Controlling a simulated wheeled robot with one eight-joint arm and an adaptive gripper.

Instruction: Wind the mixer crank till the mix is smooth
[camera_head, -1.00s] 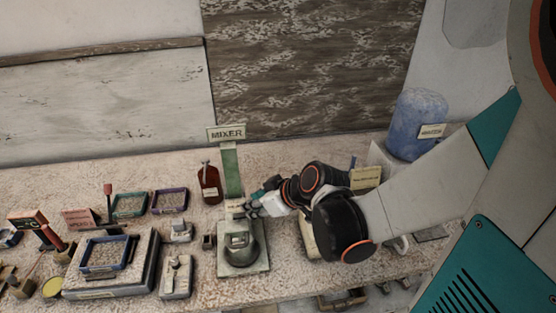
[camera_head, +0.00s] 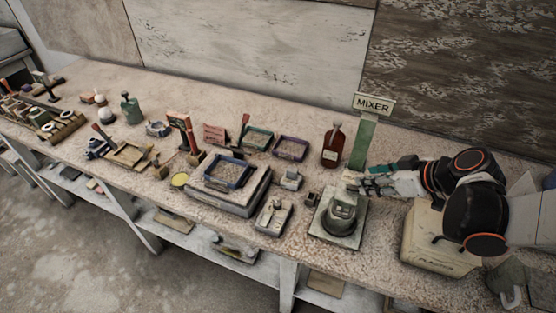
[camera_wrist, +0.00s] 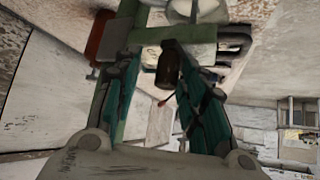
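The mixer (camera_head: 341,216) stands on the bench, a grey bowl on a square base with a green column behind it and a MIXER sign (camera_head: 373,103) on top. My gripper (camera_head: 362,185) is at the mixer's upper part, reaching in from the right. In the wrist view, a dark rounded knob (camera_wrist: 168,66), probably the crank's handle, lies between my two teal fingers (camera_wrist: 166,82). The fingers are apart; whether both press on the knob is unclear. The crank arm and the mix inside the bowl cannot be made out.
A brown bottle (camera_head: 332,146) stands left of the mixer. A blue-rimmed tray (camera_head: 228,172) on a grey block and a small grey device (camera_head: 273,214) are farther left. A pale box (camera_head: 432,240) sits under my arm. The bench's front edge is close to the mixer.

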